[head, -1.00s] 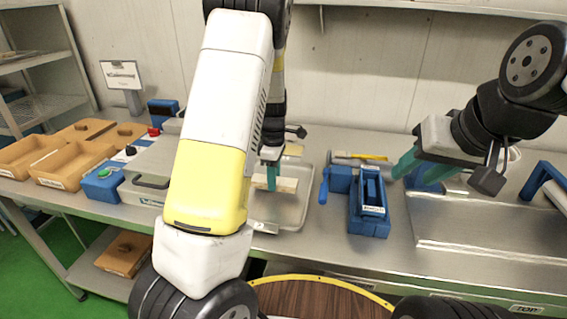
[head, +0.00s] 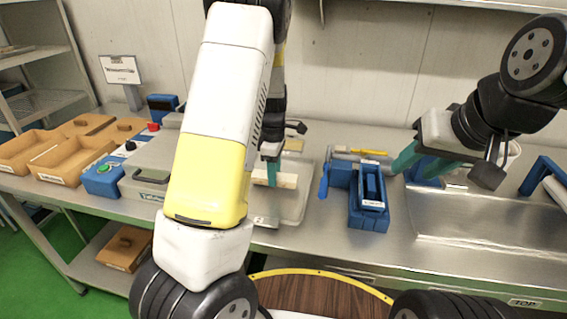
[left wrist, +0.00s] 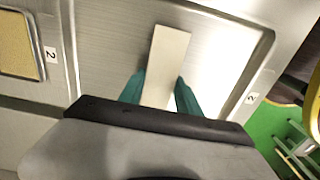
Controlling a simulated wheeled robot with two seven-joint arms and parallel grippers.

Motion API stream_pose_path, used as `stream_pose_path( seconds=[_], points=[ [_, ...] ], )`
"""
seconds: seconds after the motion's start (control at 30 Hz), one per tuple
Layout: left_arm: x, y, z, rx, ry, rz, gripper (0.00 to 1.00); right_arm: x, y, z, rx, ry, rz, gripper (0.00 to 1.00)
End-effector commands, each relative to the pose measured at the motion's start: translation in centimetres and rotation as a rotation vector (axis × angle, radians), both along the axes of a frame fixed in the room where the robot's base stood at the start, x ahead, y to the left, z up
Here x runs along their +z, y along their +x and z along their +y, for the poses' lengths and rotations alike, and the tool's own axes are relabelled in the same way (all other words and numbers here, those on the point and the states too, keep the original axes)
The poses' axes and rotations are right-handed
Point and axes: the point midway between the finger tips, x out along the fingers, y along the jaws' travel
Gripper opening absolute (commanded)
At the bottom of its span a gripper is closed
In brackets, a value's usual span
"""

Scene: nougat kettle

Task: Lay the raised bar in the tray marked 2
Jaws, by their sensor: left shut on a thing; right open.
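A cream bar (head: 288,181) is held in my left gripper (head: 270,174) over a shallow metal tray (head: 302,208). In the left wrist view the bar (left wrist: 168,55) sticks out from between the teal fingers (left wrist: 160,92), its long side pointing up the picture. The tray floor (left wrist: 110,45) lies beneath it, and a label marked 2 (left wrist: 251,98) is at the rim on the right. How high the bar is above the floor is hard to tell. My left arm hides the tray's left part. My right gripper (head: 418,163) is open and empty at the right.
A blue fixture (head: 369,205) stands right of the tray. Brown boxes (head: 60,160) and a grey machine (head: 150,180) are at the left.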

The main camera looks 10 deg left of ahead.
Motion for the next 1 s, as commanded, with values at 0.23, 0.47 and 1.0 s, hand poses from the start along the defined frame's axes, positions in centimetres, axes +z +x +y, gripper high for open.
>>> stream_pose_path(
  seconds=[0.23,0.47,1.0],
  points=[
    [-0.13,0.01,0.0,0.0,0.0,0.0,0.0,0.0,0.0,0.0,0.0,0.0,0.0,0.44],
    [-0.19,0.0,0.0,0.0,0.0,0.0,0.0,0.0,0.0,0.0,0.0,0.0,0.0,0.44],
    [-0.73,-0.01,-0.01,0.0,0.0,0.0,0.0,0.0,0.0,0.0,0.0,0.0,0.0,0.44]
  ],
)
